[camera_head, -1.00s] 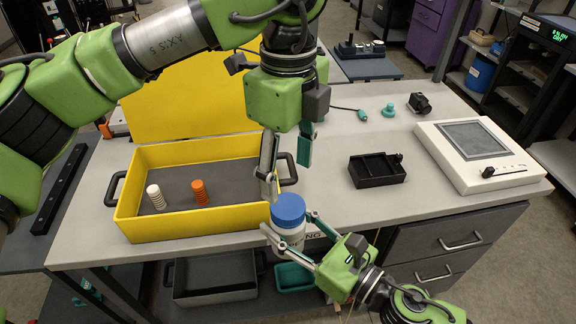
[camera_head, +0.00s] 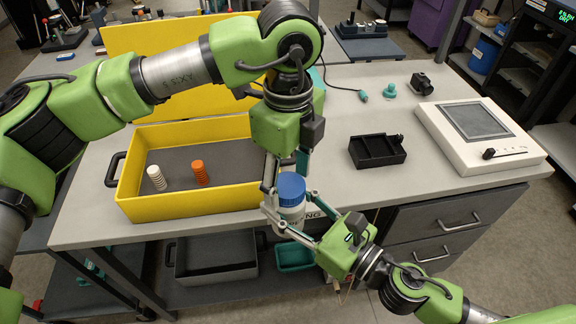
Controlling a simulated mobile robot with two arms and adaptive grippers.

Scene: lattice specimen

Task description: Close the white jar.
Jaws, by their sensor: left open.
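The white jar (camera_head: 292,213) is upright at the table's front edge, with a blue lid (camera_head: 291,187) on its top. I cannot tell how tightly the lid sits. My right gripper (camera_head: 290,208) comes from the lower right, its two fingers on either side of the jar's white body, holding it. My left gripper (camera_head: 285,172) points down from above, just behind the lid in the picture. Its fingers are apart, one near the lid's left side and one behind its right; I cannot tell whether they touch it.
A yellow bin (camera_head: 190,205) with white discs (camera_head: 156,178) and orange discs (camera_head: 200,173) stands left of the jar. A black tray (camera_head: 377,151) and a white device (camera_head: 478,135) are at the right. The table between jar and tray is clear.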

